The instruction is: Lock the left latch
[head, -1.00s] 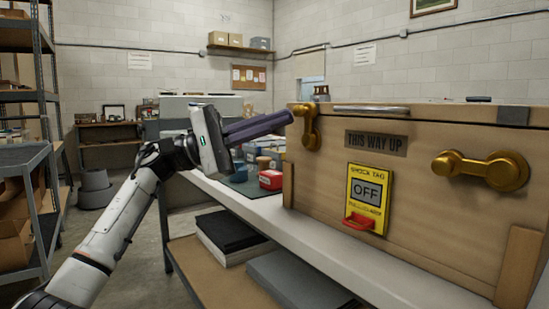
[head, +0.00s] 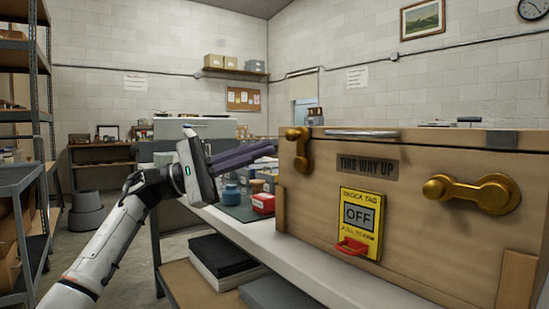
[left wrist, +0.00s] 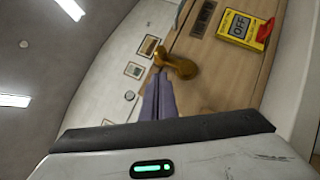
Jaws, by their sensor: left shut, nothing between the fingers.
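The left latch (head: 302,150) is a gold arm at the upper left of the wooden crate's front (head: 400,240). It stands nearly upright, with its round knob at the top. It also shows in the left wrist view (left wrist: 181,67). My left gripper (head: 275,148) is shut and empty, its purple fingers pointing right, their tips just left of the latch. In the left wrist view the fingertips (left wrist: 160,72) appear close beside the latch; I cannot tell whether they touch. A second gold latch (head: 478,192) lies sideways at the right. My right gripper is out of view.
A yellow tag reading OFF (head: 360,222) with a red handle is on the crate front, below a THIS WAY UP plate (head: 367,167). The crate stands on a white bench (head: 340,262). A red container (head: 263,204) and jars stand left of it.

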